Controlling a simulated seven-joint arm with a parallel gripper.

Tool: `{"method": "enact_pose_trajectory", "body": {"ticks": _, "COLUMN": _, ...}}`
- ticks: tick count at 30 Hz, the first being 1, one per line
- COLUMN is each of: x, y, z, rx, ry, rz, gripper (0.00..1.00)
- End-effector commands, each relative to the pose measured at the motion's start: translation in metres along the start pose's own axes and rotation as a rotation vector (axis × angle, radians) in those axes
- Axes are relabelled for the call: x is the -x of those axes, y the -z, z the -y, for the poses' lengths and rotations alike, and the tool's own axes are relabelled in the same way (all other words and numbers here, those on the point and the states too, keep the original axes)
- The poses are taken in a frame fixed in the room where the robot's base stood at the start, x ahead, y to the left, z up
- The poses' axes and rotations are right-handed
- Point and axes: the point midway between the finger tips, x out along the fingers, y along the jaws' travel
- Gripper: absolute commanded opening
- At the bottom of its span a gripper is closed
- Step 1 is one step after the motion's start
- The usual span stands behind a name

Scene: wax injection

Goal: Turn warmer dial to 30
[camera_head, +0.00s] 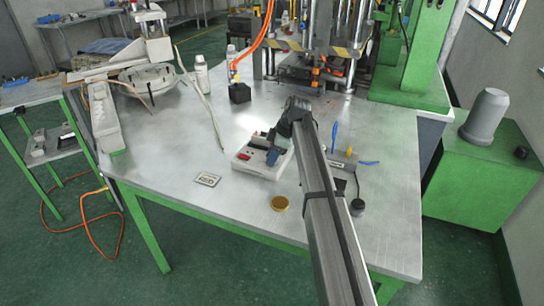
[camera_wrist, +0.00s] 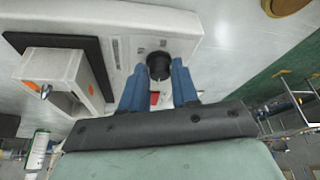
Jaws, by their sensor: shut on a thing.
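The warmer is a white box-like unit (camera_head: 243,166) on the metal table, with a red part on its face in the head view. In the wrist view its white body (camera_wrist: 190,20) spans the top, and a round black dial (camera_wrist: 159,65) sits on it. My gripper (camera_wrist: 159,82) has its two blue fingers on either side of the dial, shut on it. In the head view my gripper (camera_head: 284,138) is at the warmer's right side, and the arm hides part of the unit. A red switch (camera_wrist: 154,98) shows partly between the fingers. The dial's number marks are too small to read.
A gold round tin (camera_head: 280,203) and a small framed plate (camera_head: 207,179) lie in front of the warmer. Blue-handled tools (camera_head: 335,135) lie right of my arm. A press with orange hoses (camera_head: 310,60) stands behind.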

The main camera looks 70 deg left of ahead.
Motion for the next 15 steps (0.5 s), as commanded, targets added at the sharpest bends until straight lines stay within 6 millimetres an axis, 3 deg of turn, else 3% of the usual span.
{"method": "enact_pose_trajectory", "body": {"ticks": 15, "x": -0.0001, "y": 0.0004, "z": -0.0003, "rx": 0.045, "ry": 0.018, "rz": 0.000, "gripper": 0.00}}
